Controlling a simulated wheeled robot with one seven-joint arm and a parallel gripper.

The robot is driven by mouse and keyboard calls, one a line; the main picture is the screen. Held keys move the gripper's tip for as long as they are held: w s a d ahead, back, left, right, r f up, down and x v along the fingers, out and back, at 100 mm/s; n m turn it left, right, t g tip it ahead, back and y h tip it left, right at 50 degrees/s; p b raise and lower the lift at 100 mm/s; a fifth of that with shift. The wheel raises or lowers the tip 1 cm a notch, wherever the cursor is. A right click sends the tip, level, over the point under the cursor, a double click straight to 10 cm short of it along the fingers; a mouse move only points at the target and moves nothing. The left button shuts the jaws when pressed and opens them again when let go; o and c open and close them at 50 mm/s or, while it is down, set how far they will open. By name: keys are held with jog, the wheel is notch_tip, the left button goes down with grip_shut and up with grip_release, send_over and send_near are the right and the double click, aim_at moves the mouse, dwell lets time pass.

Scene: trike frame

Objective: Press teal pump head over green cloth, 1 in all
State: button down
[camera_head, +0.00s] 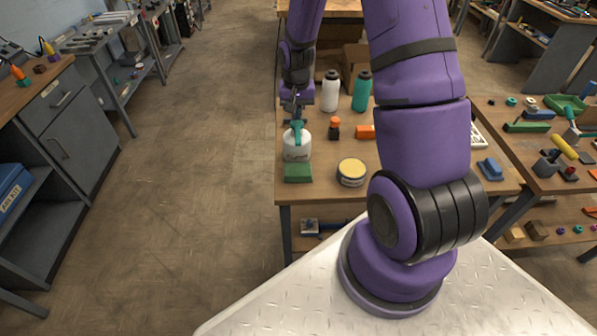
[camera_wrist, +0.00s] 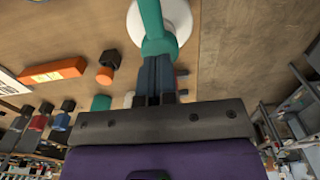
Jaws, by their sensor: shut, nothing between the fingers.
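The teal pump head (camera_head: 297,131) tops a white, rounded bottle (camera_head: 296,150) near the left edge of the workbench. The green cloth (camera_head: 298,173) lies flat just in front of the bottle, near the bench's front edge. My gripper (camera_head: 297,112) is shut and empty, pointing down right at the pump head. In the wrist view the closed fingertips (camera_wrist: 157,58) meet the teal pump head (camera_wrist: 152,22) in the picture. I cannot tell whether they touch it. The white bottle (camera_wrist: 180,22) shows partly behind the pump head, cut by the top edge.
A white bottle (camera_head: 330,92) and a teal bottle (camera_head: 362,92) stand behind. An orange-topped dark item (camera_head: 334,128), an orange block (camera_head: 365,132) and a yellow-topped tin (camera_head: 352,171) are to the right. Floor left of the bench is clear.

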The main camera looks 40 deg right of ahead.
jog(key=shift+f, duration=1.35)
jog(key=shift+r, duration=1.85)
jog(key=shift+r, duration=3)
